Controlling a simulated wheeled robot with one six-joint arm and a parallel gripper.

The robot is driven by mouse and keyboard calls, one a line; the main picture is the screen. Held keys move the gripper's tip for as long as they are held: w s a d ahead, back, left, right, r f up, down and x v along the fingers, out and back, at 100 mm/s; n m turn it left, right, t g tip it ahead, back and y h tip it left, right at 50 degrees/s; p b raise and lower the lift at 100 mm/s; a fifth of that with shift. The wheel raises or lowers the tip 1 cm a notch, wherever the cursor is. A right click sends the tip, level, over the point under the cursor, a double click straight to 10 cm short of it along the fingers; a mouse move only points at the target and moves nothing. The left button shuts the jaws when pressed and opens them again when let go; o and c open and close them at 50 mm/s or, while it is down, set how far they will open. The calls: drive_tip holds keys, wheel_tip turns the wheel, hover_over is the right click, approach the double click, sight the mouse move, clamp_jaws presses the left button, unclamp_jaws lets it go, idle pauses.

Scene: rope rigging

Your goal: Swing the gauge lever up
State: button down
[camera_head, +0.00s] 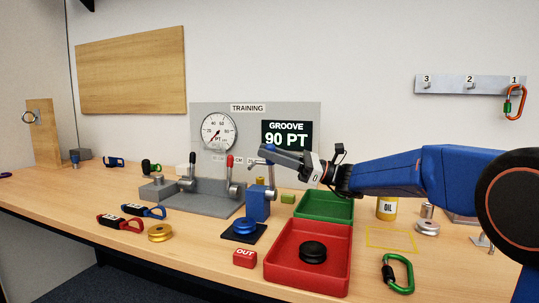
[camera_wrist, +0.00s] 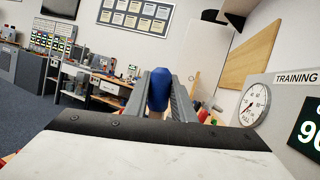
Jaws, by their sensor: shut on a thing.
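The gauge lever has a blue knob (camera_wrist: 159,90), which stands between my finger pads in the wrist view. In the head view the gripper (camera_head: 264,152) is at the top of a thin metal lever rod (camera_head: 271,174) that rises beside a blue block (camera_head: 257,204). My gripper (camera_wrist: 160,92) is shut on the blue knob. The rod looks close to upright. Most of the knob is hidden by the fingers in the head view. Behind is a grey TRAINING panel (camera_head: 248,107) with a round dial (camera_head: 218,131) and a display (camera_head: 287,138) reading GROOVE 90 PT.
A black-knobbed lever (camera_head: 190,160) and a red-knobbed lever (camera_head: 230,161) stand on a grey fixture (camera_head: 190,198) to the left. A green tray (camera_head: 325,212) and a red tray (camera_head: 275,272) lie in front. A blue pulley (camera_head: 243,228) sits on a dark pad nearby.

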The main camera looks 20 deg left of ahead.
drive_tip(key=shift+w, duration=0.15)
drive_tip(key=c, duration=1.5)
unclamp_jaws()
wheel_tip(320, 180, up, 10)
